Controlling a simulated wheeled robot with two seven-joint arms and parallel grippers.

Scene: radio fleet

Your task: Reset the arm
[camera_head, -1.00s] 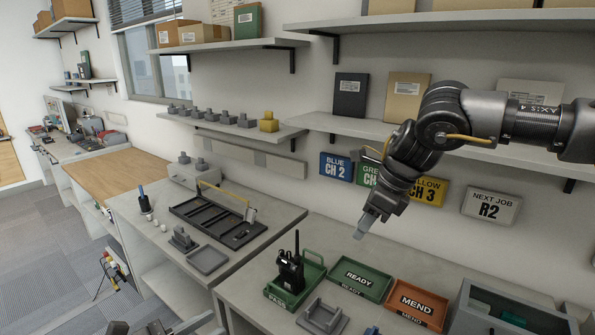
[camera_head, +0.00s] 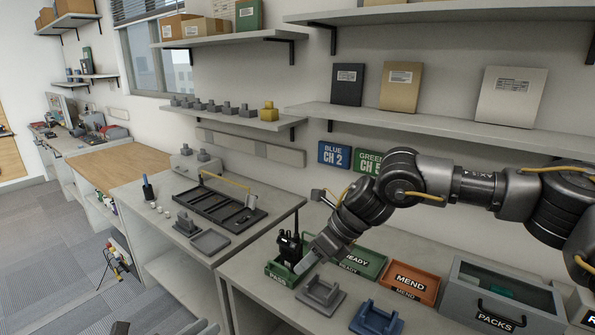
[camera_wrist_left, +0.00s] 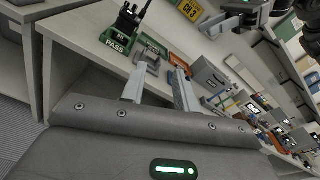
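A black handheld radio (camera_head: 289,248) stands upright in the green PASS tray (camera_head: 278,274). It also shows in the left wrist view (camera_wrist_left: 130,17). My right arm reaches in from the right, and its gripper (camera_head: 308,262) points down just right of the radio. Whether it touches the radio and how far its fingers are apart cannot be made out. My left gripper (camera_wrist_left: 160,82) shows two separated fingers with nothing between them. In the head view only a bit of my left arm shows at the bottom edge.
A grey stand (camera_head: 320,297) and a blue stand (camera_head: 377,318) sit at the bench front. The READY tray (camera_head: 375,266), MEND tray (camera_head: 410,282) and grey PACKS box (camera_head: 497,321) are to the right. A dark slotted rack (camera_head: 222,210) is on the left bench.

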